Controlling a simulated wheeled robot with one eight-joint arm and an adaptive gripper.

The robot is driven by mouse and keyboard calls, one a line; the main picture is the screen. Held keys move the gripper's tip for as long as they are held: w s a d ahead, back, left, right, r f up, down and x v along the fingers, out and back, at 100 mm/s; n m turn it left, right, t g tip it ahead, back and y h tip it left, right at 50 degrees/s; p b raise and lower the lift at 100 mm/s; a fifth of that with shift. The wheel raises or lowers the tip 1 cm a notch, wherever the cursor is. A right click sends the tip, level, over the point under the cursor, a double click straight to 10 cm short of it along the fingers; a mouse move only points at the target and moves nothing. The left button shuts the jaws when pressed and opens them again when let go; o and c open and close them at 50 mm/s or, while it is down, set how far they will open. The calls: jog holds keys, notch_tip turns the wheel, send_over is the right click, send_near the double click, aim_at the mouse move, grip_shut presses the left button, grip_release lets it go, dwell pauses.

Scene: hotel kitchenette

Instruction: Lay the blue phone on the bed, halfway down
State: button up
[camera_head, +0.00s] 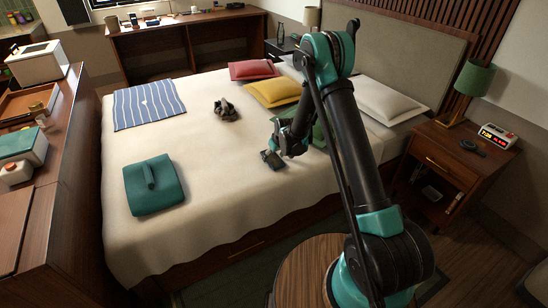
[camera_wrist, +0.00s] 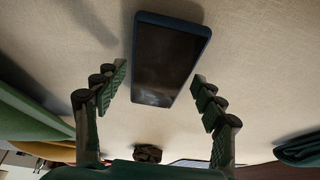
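The blue phone (camera_wrist: 168,60) has a dark screen facing up and a blue edge. My gripper (camera_head: 287,143) is low over the bed right at the phone. In the wrist view its two fingers (camera_wrist: 160,78) stand apart on either side of the phone's near part, with a narrow gap visible at each side. The phone seems to lie flat on the cover; whether it fully touches it is hard to tell.
A teal folded item (camera_head: 153,184), a striped cloth (camera_head: 148,104) and a dark lumpy object (camera_head: 226,110) lie on the bed. Red (camera_head: 252,69), yellow (camera_head: 274,92) and white pillows (camera_head: 385,101) are at the head; a green one is partly behind my arm. The bed's middle is clear.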

jog(key=shift+o, duration=0.5)
jog(key=shift+r, duration=0.15)
jog(key=v, duration=1.2)
jog(key=s+d+r+m+h, duration=0.1)
jog(key=s+d+r+m, duration=0.2)
jog(key=s+d+r, duration=0.95)
jog(key=s+d+f+m, duration=0.1)
jog(key=s+d+m, duration=0.1)
jog(key=s+d, duration=0.4)
jog(key=s+d+f+m+h, duration=0.1)
jog(key=s+d, duration=0.6)
jog(key=s, duration=0.7)
jog(key=shift+s+m+h, duration=0.3)
jog(key=shift+s+m, duration=0.05)
jog(key=shift+m, duration=0.05)
